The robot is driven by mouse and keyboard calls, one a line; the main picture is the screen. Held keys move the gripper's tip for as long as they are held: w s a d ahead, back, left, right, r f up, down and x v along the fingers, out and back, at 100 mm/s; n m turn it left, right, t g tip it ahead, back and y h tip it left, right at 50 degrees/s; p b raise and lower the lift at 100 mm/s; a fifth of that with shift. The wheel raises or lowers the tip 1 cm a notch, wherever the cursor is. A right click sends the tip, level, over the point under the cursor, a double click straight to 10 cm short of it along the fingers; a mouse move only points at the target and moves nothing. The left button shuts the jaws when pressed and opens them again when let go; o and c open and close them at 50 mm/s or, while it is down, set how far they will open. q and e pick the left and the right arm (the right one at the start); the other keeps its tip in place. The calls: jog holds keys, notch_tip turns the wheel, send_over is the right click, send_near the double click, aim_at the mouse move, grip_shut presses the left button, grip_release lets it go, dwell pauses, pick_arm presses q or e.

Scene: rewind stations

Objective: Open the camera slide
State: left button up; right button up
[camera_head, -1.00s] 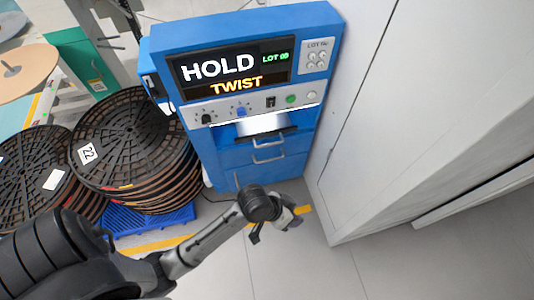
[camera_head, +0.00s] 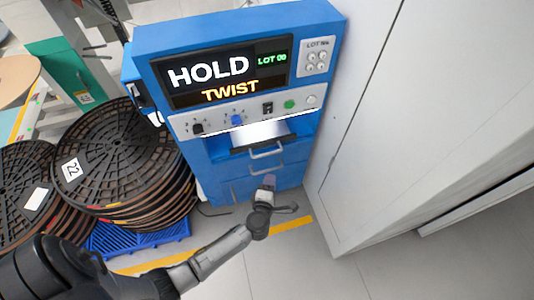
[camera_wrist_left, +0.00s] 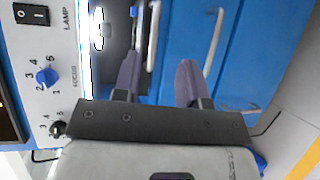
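A blue station (camera_head: 215,160) stands ahead with a lit screen reading HOLD and TWIST. Below its control strip is a bright recess, with an upper silver handle (camera_head: 266,152) and a lower handle (camera_head: 267,169) on its blue front. No label tells which is the camera slide. My left gripper (camera_head: 268,180) is just in front of the lower handle in the head view. In the left wrist view the two fingers (camera_wrist_left: 158,75) are apart, nothing held; one silver handle (camera_wrist_left: 152,35) appears between them and another (camera_wrist_left: 213,40) to their right. Contact cannot be told. My right gripper is not in view.
Stacks of black reels (camera_head: 120,165) on a blue pallet (camera_head: 135,238) stand left of the station. A white wall or cabinet (camera_head: 385,130) is close on the right. Knobs and buttons (camera_head: 237,119) sit above the handles.

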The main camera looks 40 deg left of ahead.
aim_at(268, 154)
pick_arm(q)
jog(key=shift+w+a+f+n+g+y+b, duration=0.15)
jog(key=shift+w+a+f+n+y+b, duration=0.2)
jog(key=shift+w+a+b, duration=0.9)
jog(key=shift+w+a+f+n+g+y+b, duration=0.25)
jog(key=shift+w+a+f+b, duration=0.25)
jog(key=shift+w+a, duration=1.55)
jog(key=shift+w+a+f+n+g+y+b, duration=0.15)
jog(key=shift+w+a+f+y+b, duration=0.25)
jog(key=shift+w+a+b, duration=0.85)
jog(key=shift+w+a+p, duration=0.25)
jog(key=shift+w+p, duration=0.15)
jog(key=shift+w, duration=0.1)
grip_shut()
